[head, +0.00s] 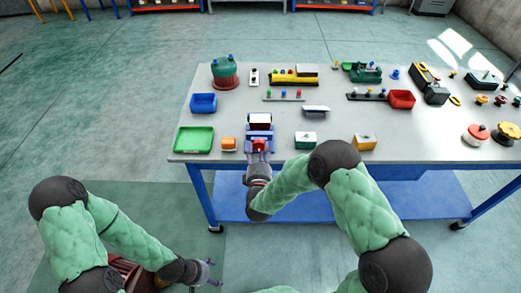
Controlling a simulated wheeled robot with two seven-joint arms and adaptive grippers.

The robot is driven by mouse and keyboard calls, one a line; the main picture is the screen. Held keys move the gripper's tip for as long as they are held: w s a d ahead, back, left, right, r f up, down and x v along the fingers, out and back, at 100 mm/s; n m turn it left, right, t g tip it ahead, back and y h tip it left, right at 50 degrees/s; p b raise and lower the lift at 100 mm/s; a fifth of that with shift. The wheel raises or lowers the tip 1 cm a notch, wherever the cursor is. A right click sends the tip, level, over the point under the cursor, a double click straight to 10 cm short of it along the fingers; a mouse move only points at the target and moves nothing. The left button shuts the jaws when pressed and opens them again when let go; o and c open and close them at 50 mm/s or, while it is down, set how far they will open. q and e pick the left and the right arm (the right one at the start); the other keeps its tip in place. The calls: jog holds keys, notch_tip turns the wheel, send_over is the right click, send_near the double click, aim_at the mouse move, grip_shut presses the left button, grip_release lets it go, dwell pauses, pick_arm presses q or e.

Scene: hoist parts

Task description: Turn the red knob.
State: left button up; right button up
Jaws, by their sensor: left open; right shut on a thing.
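The red knob (259,143) is on the front of a blue device with a white panel (260,120), near the table's front edge. My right gripper (259,154) is at the device's front and is shut on the red knob, whose lower part its fingers partly hide. The knob's turned angle is too small to tell. My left gripper (212,272) is open and empty, low in front of the table and well away from the knob.
A grey-topped table with blue legs (225,160) holds many parts. An orange box (229,144) and a green tray (194,140) are left of the device. A green-and-white box (305,139) and a yellow box (364,142) are to its right.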

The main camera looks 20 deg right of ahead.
jog(key=shift+d, duration=0.35)
jog(key=o, duration=1)
jog(key=shift+o, duration=0.7)
jog(key=shift+s+d, duration=0.1)
jog(key=shift+d, duration=0.05)
jog(key=shift+a, duration=0.2)
jog(key=shift+s+a, duration=0.2)
jog(key=shift+s, duration=0.25)
jog(key=v, duration=1.1)
jog(key=shift+d, duration=0.15)
jog(key=shift+r, duration=0.15)
